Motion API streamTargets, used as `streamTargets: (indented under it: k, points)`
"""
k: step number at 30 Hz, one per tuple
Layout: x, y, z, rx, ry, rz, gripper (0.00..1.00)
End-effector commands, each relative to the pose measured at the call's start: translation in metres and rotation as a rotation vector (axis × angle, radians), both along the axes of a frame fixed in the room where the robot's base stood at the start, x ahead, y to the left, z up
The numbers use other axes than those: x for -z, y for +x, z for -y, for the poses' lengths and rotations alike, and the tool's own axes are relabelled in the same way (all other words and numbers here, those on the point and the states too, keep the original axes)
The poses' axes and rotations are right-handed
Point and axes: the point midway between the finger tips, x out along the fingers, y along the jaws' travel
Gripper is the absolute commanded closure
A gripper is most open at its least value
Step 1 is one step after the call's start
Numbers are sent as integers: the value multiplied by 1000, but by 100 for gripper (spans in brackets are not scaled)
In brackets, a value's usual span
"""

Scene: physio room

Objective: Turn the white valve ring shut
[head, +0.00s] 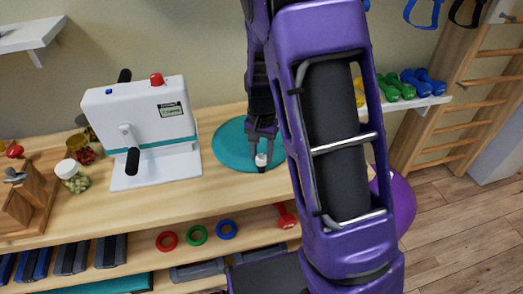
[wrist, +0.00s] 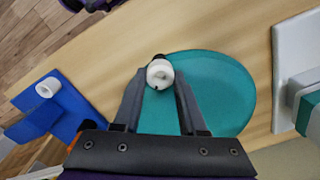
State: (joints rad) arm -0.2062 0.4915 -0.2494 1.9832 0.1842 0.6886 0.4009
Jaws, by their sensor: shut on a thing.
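The white valve ring (wrist: 160,73) is a small round white piece with a dark spot, at the edge of the flat teal disc (wrist: 215,85) on the wooden table. My gripper (wrist: 160,80) points down, with its two dark fingers closed on either side of the ring. In the head view my gripper (head: 261,160) is over the disc's front edge, with the white ring (head: 261,159) showing between its fingertips. The disc (head: 230,147) is partly hidden behind my arm. The ring's turn angle cannot be read.
A white machine (head: 145,130) with black handles and a red knob stands left of the disc. Jars (head: 74,177) and a wooden holder (head: 28,195) are further left. Coloured rings (head: 197,234) lie on the shelf below. Bare tabletop (head: 215,190) lies in front of the disc.

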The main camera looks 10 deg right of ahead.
Motion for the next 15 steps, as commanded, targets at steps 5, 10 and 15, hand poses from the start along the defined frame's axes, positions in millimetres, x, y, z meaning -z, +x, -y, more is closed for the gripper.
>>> streamTargets:
  k: [5, 10, 15]
  points:
    - [-1, 1, 0, 83, 0, 2, 100]
    - [-1, 0, 0, 128, 0, 1, 100]
    - [-1, 0, 1, 143, 0, 2, 100]
